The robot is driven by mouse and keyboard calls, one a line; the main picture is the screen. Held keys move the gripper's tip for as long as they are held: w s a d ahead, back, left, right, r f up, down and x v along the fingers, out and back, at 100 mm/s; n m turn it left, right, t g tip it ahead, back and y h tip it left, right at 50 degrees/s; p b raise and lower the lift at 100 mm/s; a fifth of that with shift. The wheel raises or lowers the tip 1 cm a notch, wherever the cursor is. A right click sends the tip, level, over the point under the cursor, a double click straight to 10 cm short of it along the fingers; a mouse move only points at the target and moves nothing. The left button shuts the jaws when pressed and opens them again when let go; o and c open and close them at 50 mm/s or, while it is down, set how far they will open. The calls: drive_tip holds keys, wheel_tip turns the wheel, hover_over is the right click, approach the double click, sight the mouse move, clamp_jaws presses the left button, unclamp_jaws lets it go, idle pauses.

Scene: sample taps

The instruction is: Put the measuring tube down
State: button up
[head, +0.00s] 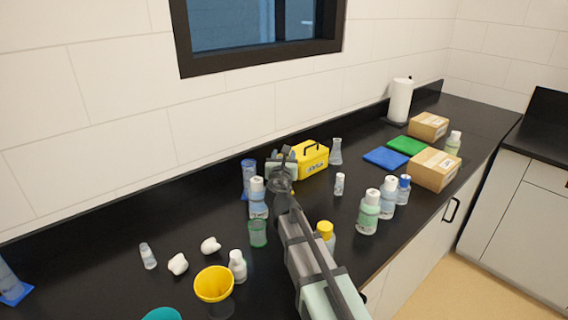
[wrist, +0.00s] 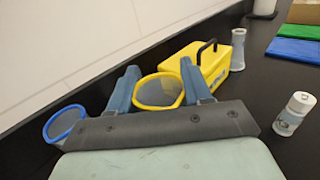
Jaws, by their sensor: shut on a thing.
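The measuring tube (wrist: 158,91) has a yellow rim and stands between the two blue fingers of my gripper (wrist: 160,86) in the wrist view, which are shut on it. I see its open mouth from above; its lower part is hidden by my gripper. In the head view my gripper (head: 282,166) is over the back of the counter, left of the yellow box, and my arm hides most of the tube there. I cannot tell whether its foot touches the counter. A second, blue-rimmed tube (wrist: 65,124) stands to the left; it also shows in the head view (head: 249,178).
The yellow box (head: 311,160) with a black handle is close on the right, with a clear flask (head: 336,152) beyond. A white-capped bottle (head: 258,198) and a green beaker (head: 258,233) stand in front. Several bottles stand right of my arm. Bare black counter lies around the small vial (head: 339,184).

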drive_tip(key=shift+f, duration=1.25)
drive_tip(key=o, duration=1.3)
drive_tip(key=shift+s, duration=0.3)
drive_tip(key=s, duration=0.2)
drive_tip(key=shift+s, duration=0.35)
wheel_tip(320, 180, up, 7)
drive_tip(key=shift+w, duration=0.15)
